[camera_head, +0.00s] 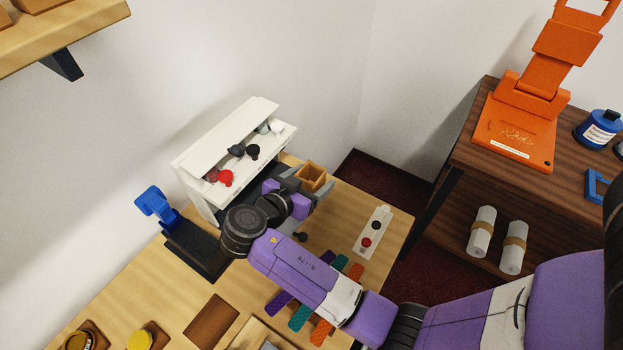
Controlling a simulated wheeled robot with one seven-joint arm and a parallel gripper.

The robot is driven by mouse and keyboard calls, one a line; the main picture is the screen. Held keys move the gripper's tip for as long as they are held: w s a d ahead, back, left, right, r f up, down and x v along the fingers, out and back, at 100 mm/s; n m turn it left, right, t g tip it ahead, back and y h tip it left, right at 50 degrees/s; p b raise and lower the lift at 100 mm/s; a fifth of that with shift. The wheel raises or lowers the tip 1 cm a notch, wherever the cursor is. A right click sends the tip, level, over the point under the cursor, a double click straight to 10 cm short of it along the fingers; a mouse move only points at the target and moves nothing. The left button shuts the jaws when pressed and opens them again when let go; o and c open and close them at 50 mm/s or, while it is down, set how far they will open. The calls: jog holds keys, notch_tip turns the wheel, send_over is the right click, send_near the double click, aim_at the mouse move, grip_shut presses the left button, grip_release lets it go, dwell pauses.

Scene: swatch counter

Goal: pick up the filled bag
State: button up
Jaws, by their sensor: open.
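A small brown open-topped container (313,175), possibly the filled bag, stands upright near the far end of the wooden counter (336,215). I see its tan inner walls; whether anything fills it cannot be made out. My gripper (306,186) is open and right at this container. Its grey fingers reach toward the container's near side and partly hide its lower part. I cannot tell whether they touch it. My purple arm crosses the counter from the lower right.
A white machine (226,145) with red and black knobs stands close behind my gripper. A blue and black device (158,206) is to its left. A white strip with buttons (373,233) lies to the right, and coloured swatches (281,302) lie under my arm.

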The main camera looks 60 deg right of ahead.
jog(key=shift+x, duration=1.25)
jog(key=c, duration=1.5)
jog(key=shift+c, duration=0.2)
